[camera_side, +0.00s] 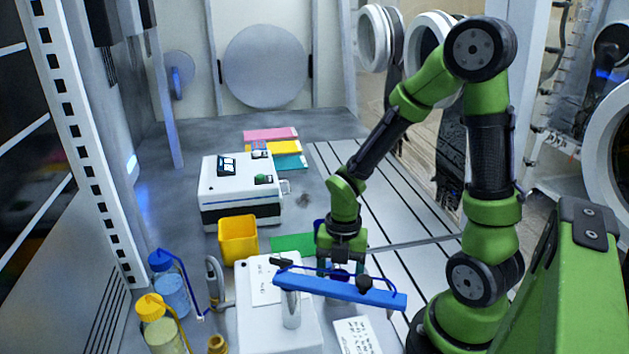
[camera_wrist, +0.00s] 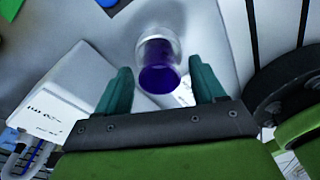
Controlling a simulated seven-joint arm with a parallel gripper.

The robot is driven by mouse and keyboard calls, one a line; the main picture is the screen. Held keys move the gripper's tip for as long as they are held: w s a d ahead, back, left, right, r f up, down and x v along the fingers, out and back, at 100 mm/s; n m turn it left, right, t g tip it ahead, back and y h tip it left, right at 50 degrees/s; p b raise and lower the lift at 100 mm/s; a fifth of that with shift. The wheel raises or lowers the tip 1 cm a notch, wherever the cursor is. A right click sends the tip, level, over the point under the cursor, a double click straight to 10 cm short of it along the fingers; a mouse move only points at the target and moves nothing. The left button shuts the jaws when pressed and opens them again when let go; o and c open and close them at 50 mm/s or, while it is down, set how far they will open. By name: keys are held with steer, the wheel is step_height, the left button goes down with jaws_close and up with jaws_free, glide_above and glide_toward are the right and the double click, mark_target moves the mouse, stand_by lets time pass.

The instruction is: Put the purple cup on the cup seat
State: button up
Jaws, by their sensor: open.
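In the wrist view the purple cup (camera_wrist: 158,78) shows a round, dark purple end and a pale, glassy-looking side. It lies between the two teal fingers of my gripper (camera_wrist: 163,74), with a gap on each side. My gripper is open and points down in the side view (camera_side: 340,272), behind the blue bar. A dark purple patch shows between the fingers there, mostly hidden by the fingers and the bar. I cannot pick out the cup seat for certain in either view.
A blue bar (camera_side: 350,291) on a post stands in front of my gripper, above a white box (camera_side: 255,325). A yellow bin (camera_side: 238,240), a white instrument (camera_side: 240,190) and a green flat piece (camera_side: 292,243) lie farther back. Wash bottles (camera_side: 170,285) stand at left.

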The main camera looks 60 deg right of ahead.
steer(key=a+r+m+t, duration=0.2)
steer(key=r+m+t, duration=0.2)
steer(key=r+m, duration=0.6)
steer(key=s+a+r+m+t, duration=0.1)
steer(key=a+r+m+t, duration=0.1)
steer(key=r+m, duration=0.9)
steer(key=m+t, duration=0.1)
steer(key=m, duration=0.4)
steer(key=shift+a+r+m+t+y, duration=0.15)
steer(key=shift+a+m+t+y, duration=0.15)
steer(key=shift+a+t+y, duration=0.1)
